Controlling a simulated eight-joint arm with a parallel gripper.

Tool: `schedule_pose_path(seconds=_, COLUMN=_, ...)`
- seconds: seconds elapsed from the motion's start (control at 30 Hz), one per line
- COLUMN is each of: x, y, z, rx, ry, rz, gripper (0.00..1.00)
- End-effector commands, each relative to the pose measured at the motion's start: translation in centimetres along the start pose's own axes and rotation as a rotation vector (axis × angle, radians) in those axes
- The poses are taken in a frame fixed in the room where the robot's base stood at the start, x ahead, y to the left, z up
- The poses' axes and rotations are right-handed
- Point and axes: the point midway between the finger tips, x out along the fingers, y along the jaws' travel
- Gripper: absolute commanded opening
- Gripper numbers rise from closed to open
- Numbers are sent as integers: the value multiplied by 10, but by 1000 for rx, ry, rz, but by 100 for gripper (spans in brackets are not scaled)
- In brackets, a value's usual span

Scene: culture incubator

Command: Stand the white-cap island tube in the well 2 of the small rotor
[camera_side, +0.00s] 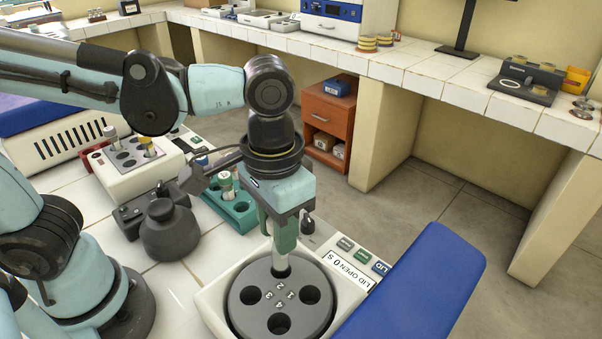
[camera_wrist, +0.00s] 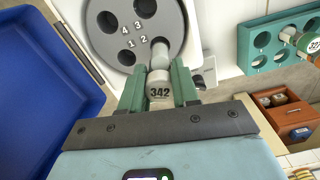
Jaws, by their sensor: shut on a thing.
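The white-cap tube (camera_wrist: 159,52) is held upright in my gripper (camera_wrist: 158,82); its white cap reads 342 in the wrist view. In the side view my gripper (camera_side: 284,240) is shut around the tube's top, and the pale lower tube (camera_side: 281,266) points down at the grey small rotor (camera_side: 243,308). The rotor also shows in the wrist view (camera_wrist: 103,42), with wells numbered 1 to 4. The tube is at well 2, whose opening it hides. I cannot tell how deep its lower end sits. The other three wells look empty.
The centrifuge's blue lid (camera_side: 415,285) stands open at the right; its display (camera_side: 350,270) reads LID OPEN. A teal rack (camera_side: 241,212) with a tube stands behind the rotor. A white block unit (camera_side: 130,177) and a dark grey device (camera_side: 168,232) are at left.

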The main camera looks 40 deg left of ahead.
Motion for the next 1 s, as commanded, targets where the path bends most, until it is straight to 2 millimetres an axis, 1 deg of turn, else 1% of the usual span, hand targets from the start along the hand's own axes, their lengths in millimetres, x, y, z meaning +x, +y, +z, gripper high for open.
schedule_pose_path(seconds=0.27, x=1, y=0, z=0, rx=0, ry=0, rz=0, gripper=1)
schedule_pose_path(seconds=0.73, x=17, y=0, z=0, rx=0, ry=0, rz=0, gripper=1)
schedule_pose_path(seconds=1.0, x=18, y=0, z=0, rx=0, ry=0, rz=0, gripper=1)
